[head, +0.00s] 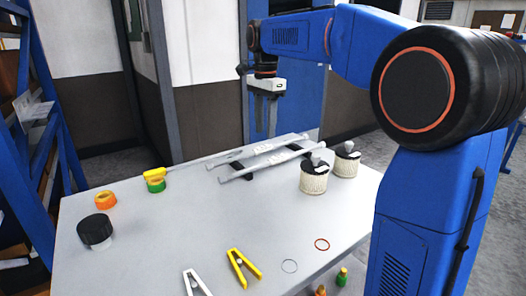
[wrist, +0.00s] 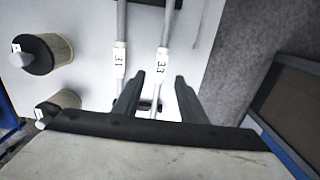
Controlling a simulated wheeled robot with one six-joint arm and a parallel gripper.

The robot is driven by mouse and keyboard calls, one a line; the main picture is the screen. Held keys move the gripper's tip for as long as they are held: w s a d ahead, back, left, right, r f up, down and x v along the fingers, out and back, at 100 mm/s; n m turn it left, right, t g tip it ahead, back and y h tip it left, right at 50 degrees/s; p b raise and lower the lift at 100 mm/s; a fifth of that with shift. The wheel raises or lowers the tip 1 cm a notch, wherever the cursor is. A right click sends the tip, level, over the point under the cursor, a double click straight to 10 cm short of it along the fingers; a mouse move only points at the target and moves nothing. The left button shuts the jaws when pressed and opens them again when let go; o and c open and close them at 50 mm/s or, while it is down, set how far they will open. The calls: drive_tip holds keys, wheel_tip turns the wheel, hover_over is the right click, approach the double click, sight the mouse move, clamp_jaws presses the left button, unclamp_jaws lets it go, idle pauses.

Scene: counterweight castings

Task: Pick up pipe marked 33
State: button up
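Two thin grey pipes lie side by side across dark supports on the table. The pipe marked 33 (wrist: 163,62) is right of the pipe marked 31 (wrist: 119,62) in the wrist view. In the head view, pipe 33 appears to be the rear one (head: 239,157) and pipe 31 the front one (head: 240,175). My gripper (head: 264,132) points down above the rear pipe. Its two dark fingers (wrist: 160,78) are apart in the wrist view, with pipe 33 showing in the gap between them. I see no contact, and the exact height is unclear.
Two ribbed canisters (head: 314,180) (head: 346,163) stand right of the pipes. A blue shelf (head: 58,130) stands left. The table's middle is clear.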

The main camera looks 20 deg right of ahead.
sight(263, 150)
drive_tip(key=shift+a+f, duration=0.2)
drive_tip(key=shift+f, duration=1.25)
drive_tip(key=shift+a+f, duration=0.15)
drive_tip(key=shift+f, duration=1.3)
clamp_jaws()
